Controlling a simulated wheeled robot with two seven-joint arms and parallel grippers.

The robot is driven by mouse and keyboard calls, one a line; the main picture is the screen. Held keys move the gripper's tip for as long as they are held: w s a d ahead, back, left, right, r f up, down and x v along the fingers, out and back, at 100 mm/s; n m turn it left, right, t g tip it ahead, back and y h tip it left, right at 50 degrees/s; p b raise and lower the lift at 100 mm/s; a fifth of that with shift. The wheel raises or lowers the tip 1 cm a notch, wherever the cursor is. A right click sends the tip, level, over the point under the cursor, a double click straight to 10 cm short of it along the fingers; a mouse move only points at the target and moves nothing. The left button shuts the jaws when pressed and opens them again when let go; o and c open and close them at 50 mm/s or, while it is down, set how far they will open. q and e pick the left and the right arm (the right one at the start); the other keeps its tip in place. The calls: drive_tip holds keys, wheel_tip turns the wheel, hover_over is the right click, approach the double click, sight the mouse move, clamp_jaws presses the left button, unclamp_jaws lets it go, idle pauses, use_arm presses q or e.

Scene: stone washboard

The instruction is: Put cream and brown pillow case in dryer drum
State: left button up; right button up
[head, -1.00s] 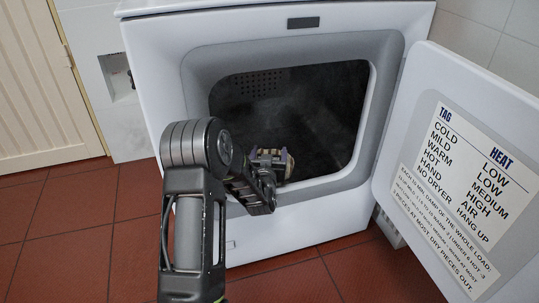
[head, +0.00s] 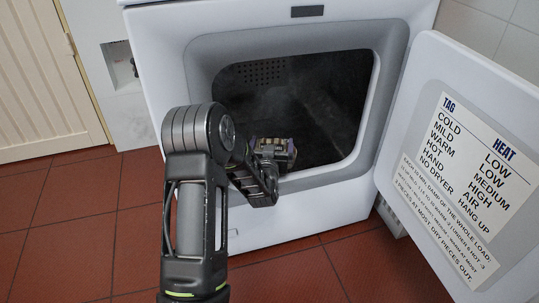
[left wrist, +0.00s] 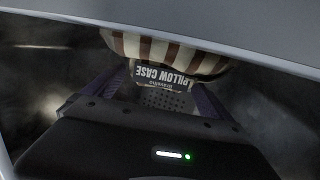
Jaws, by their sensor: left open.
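The cream and brown striped pillow case (left wrist: 180,50) shows at the top of the left wrist view. Its dark label reading PILLOW CASE appears upside down. It lies just beyond my left gripper's fingers, which are spread apart; whether they touch it I cannot tell. In the head view my left gripper (head: 273,150) reaches through the round-cornered opening into the dryer drum (head: 325,105), near the lower rim. My right gripper is not in view.
The white dryer (head: 165,75) has its door (head: 480,140) swung open to the right, with a printed heat label on it. The opening's grey rim (head: 365,150) surrounds my left gripper. Red tile floor (head: 80,225) is clear at the left.

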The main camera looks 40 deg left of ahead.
use_arm(q)
drive_tip(key=p+v, duration=0.2)
drive_tip(key=v, duration=0.7)
drive_tip(key=shift+s+d+r+p, duration=0.1)
drive_tip(key=shift+s+d+p, duration=0.1)
drive_tip(key=shift+s+p, duration=0.1)
drive_tip(key=shift+s+d, duration=0.25)
drive_tip(key=shift+s, duration=0.15)
